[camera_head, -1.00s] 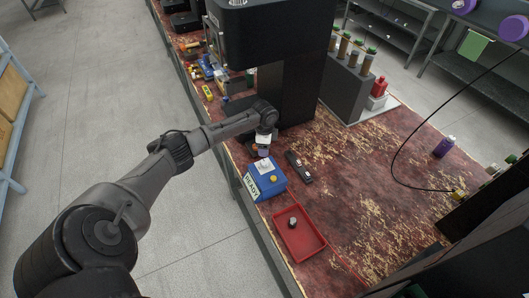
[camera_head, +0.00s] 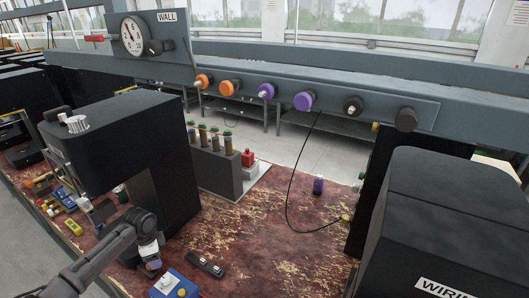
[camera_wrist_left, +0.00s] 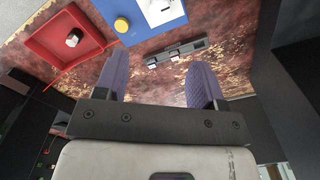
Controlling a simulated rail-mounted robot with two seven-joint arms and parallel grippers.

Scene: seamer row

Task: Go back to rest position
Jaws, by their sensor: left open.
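My left gripper (camera_head: 152,266) is at the lower left of the head view, beside the black seamer machine (camera_head: 120,140) and above the worn red bench (camera_head: 255,245). In the left wrist view its two purple fingers (camera_wrist_left: 158,82) stand apart with nothing between them. A blue box (camera_head: 172,286) with a yellow button lies just right of the gripper, cut by the lower edge. A black two-switch strip (camera_head: 205,265) lies beside the box. My right gripper is not in view.
A red tray (camera_wrist_left: 48,44) with a small knob-like part shows in the left wrist view. A rack of green-capped tubes (camera_head: 217,165), a red bottle (camera_head: 248,158) and a purple bottle (camera_head: 318,185) stand farther back. A black machine (camera_head: 450,220) fills the right. The bench middle is mostly clear.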

